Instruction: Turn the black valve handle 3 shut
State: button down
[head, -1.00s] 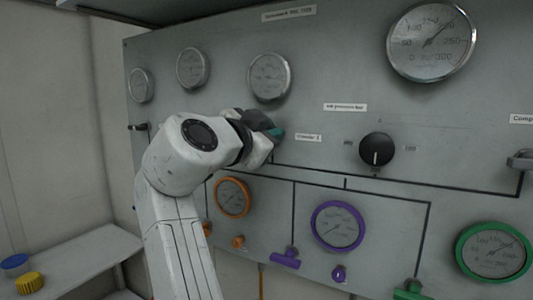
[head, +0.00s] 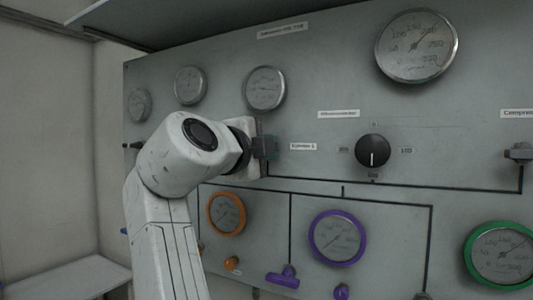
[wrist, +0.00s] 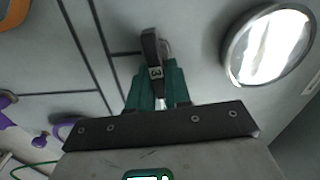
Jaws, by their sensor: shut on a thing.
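The black valve handle marked 3 (wrist: 151,50) shows in the wrist view, pointing away from my gripper, with its marked end between the green fingers. My gripper (wrist: 157,86) is shut on it, one finger on each side. In the head view my gripper (head: 268,148) is against the grey panel, below a round gauge (head: 265,88) and left of a small white label. My gripper and wrist hide the handle in the head view.
A black knob (head: 372,151) and another valve handle (head: 519,152) are to the right. Orange (head: 226,213), purple (head: 338,237) and green-rimmed gauges (head: 502,254) sit below, with a purple valve handle (head: 283,277). A shelf (head: 75,284) stands at lower left.

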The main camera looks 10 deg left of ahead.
jog(key=shift+f+m, duration=0.25)
jog(key=shift+m, duration=0.25)
jog(key=c, duration=1.1)
grip_release()
jog(key=shift+c, duration=0.2)
jog(key=shift+r, duration=0.1)
jog(key=b+v, duration=0.1)
jog(key=v, duration=0.9)
jog(key=shift+s+b, duration=0.3)
jog(key=shift+s, duration=0.1)
jog(key=shift+a, duration=0.15)
